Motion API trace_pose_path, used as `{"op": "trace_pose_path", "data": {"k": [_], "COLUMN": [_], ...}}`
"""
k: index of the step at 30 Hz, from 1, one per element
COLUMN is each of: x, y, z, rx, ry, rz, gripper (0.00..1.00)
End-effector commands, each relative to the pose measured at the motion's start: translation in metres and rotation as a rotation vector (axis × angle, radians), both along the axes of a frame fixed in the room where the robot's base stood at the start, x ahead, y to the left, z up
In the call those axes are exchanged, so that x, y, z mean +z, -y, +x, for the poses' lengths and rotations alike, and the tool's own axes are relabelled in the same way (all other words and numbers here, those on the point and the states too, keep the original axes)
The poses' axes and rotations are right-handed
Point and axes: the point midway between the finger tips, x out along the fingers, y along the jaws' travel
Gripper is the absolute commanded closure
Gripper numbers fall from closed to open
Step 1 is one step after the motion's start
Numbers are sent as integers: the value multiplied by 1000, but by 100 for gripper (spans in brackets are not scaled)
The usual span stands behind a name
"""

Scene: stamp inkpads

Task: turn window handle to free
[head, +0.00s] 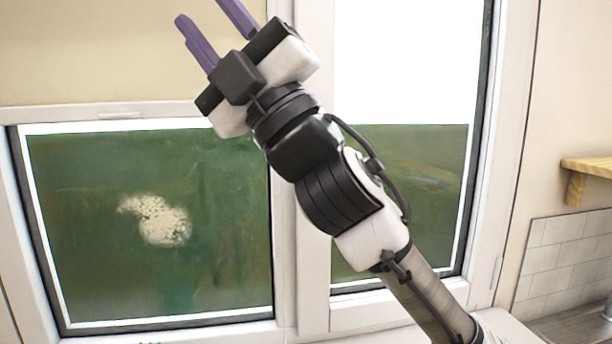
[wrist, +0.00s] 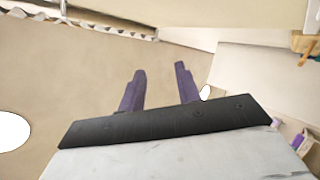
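The white-framed window fills most of the head view, with a left pane (head: 90,250) and a taller right pane (head: 400,60). A small pale fitting (head: 120,115) sits on the top rail of the left pane; I cannot tell whether it is the handle. My gripper (head: 205,10) is raised at the top of the head view, pointing up and left. Its purple fingers are apart and empty, as the wrist view (wrist: 160,69) also shows. A small white shape (wrist: 205,92) shows beside the right finger there, too small to identify. My arm hides part of the middle post.
A wooden shelf (head: 590,167) is on the wall at right, above white tiles (head: 560,255). In the wrist view a plain beige surface (wrist: 70,85) lies beyond the fingers, with a wooden shelf (wrist: 305,42) and small items at the right edge.

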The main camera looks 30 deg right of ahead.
Motion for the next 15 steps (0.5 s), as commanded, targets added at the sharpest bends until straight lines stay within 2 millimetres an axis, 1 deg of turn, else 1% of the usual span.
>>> {"op": "trace_pose_path", "data": {"k": [1, 3, 5, 6, 8, 10, 11, 12, 15], "x": [-1, -9, -22, -33, -53, -80, -92, -108, -145], "y": [26, 59, 84, 98, 116, 132, 137, 142, 148], "z": [-5, -9, -14, -17, -24, -34, -38, -45, -61], "rx": [1, 13, 23, 31, 41, 48, 49, 49, 43], "ry": [-78, -200, -307, -380, -488, -614, -666, -732, -875], "rz": [113, 274, 406, 493, 613, 746, 797, 861, 987], "gripper": [67, 67, 67, 67, 67, 67, 67, 67, 67]}}
